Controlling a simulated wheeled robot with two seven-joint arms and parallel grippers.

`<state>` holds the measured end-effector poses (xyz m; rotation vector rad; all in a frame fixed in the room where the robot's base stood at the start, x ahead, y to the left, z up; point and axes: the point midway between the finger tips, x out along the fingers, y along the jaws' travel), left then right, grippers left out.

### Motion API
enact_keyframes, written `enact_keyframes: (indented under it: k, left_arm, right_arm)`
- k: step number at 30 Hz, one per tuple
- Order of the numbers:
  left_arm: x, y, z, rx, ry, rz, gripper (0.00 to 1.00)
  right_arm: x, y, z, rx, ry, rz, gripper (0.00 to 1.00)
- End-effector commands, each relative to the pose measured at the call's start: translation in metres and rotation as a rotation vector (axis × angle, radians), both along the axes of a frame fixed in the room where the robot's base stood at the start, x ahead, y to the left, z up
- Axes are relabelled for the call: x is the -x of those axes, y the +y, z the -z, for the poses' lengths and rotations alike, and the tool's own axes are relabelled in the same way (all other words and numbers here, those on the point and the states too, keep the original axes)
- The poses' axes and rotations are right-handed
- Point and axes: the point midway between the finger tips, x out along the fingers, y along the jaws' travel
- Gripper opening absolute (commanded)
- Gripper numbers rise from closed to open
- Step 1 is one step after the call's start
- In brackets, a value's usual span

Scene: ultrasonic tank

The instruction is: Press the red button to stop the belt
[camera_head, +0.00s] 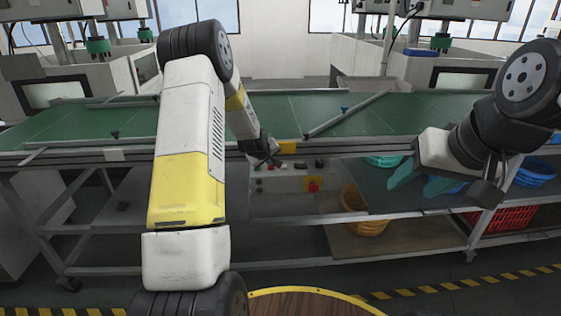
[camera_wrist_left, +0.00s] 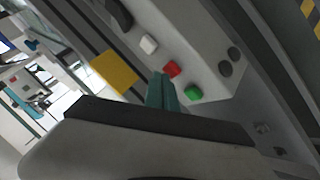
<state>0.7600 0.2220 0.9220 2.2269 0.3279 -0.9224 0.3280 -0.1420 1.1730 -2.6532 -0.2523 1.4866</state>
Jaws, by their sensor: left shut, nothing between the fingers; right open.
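The red button (camera_wrist_left: 171,69) sits on a grey control panel (camera_wrist_left: 205,60), between a white button (camera_wrist_left: 149,44) and a green button (camera_wrist_left: 193,93). My left gripper (camera_wrist_left: 160,78) is shut and empty, its teal fingertips just beside the red button in the wrist view. I cannot tell whether they touch it. In the head view my left gripper (camera_head: 268,160) is at the belt's front edge, by the upper part of the control box (camera_head: 280,183), and hides part of it. My right gripper (camera_head: 422,181) is open and empty, in front of the belt at the right.
The green conveyor belt (camera_head: 385,116) runs across the view, with a metal bar (camera_head: 345,114) lying diagonally over it. A red knob on a yellow plate (camera_head: 313,184) is on the box front. Baskets, including a yellow one (camera_head: 365,212) and a red one (camera_head: 500,219), stand below.

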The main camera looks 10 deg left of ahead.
Motion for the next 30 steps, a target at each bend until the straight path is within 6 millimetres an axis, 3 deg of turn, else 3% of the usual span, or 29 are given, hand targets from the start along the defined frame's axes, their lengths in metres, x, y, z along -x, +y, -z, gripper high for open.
enact_keyframes:
  k: [16,30]
  left_arm:
    - [0.000,0.000,-0.013,0.000,-0.003,0.000,0.00]
    - [-0.001,0.000,-0.056,0.000,-0.004,-0.001,0.00]
  right_arm:
    - [0.000,0.000,0.000,0.000,0.000,0.000,0.52]
    - [0.000,0.000,0.000,0.000,0.000,0.000,0.52]
